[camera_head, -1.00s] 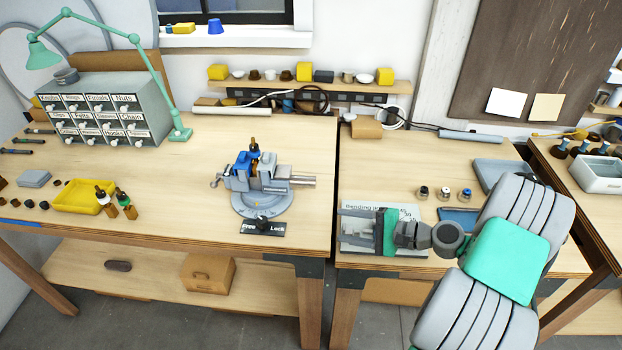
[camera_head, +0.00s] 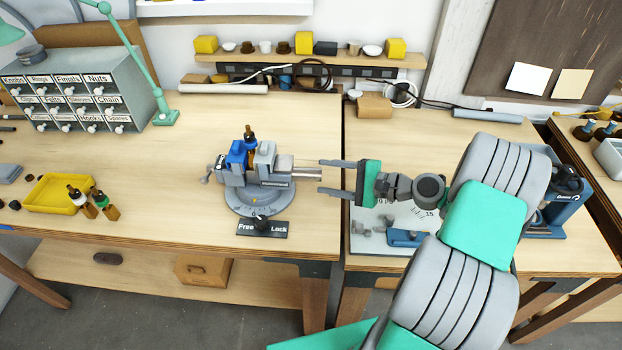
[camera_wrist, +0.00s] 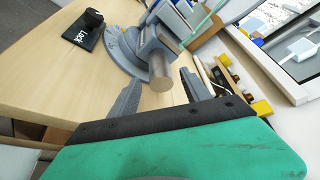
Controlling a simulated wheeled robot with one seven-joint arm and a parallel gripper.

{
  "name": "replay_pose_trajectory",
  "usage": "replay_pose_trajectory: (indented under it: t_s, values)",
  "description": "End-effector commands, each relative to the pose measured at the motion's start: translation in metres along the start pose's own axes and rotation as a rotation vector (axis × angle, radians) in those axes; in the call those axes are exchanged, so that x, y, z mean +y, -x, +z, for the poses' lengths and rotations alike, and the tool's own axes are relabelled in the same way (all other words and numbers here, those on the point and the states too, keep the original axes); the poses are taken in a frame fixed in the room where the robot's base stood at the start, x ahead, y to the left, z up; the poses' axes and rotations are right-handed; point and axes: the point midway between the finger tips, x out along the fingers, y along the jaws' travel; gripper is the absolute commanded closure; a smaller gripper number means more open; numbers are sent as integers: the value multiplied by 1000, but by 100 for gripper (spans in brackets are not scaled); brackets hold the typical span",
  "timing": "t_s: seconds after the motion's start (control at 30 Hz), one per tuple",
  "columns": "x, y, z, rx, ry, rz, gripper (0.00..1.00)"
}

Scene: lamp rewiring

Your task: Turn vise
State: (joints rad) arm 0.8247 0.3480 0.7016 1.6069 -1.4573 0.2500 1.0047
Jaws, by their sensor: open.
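The vise (camera_head: 257,178) stands on a round grey swivel base (camera_head: 255,201) on the left bench. A brown bottle-like piece with a dark tip (camera_head: 250,142) stands up at its jaws, beside a blue part (camera_head: 237,155). A dark Free/Lock plate with a knob (camera_head: 262,228) sits in front of the base. My gripper (camera_head: 322,177) is open and empty, right of the vise, with its fingers pointing left at the vise's round bar end. In the wrist view the bar (camera_wrist: 162,72) lies ahead, between and beyond the fingertips (camera_wrist: 160,88).
A yellow tray (camera_head: 62,192) and small bottles stand at the left. A green lamp (camera_head: 163,117) stands by a labelled drawer cabinet (camera_head: 80,90) at the back left.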

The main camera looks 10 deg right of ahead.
Motion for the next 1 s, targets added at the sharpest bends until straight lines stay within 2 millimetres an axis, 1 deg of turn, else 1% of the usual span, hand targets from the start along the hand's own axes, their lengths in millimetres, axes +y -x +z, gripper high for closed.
replay_pose_trajectory:
  t_s: [0.03,0.1,0.13,0.2,0.3,0.53,0.57,1.0]
  values:
    - [5,-14,-2,-4,5,4,44]
    - [4,-28,-1,-4,3,2,44]
    - [0,-32,2,-4,0,2,44]
    - [-1,-41,2,-4,-1,2,44]
    - [0,-48,2,-3,-1,1,44]
    - [0,-50,1,-3,0,2,44]
    - [0,-50,1,-3,0,2,46]
    - [1,-50,2,-4,0,3,82]
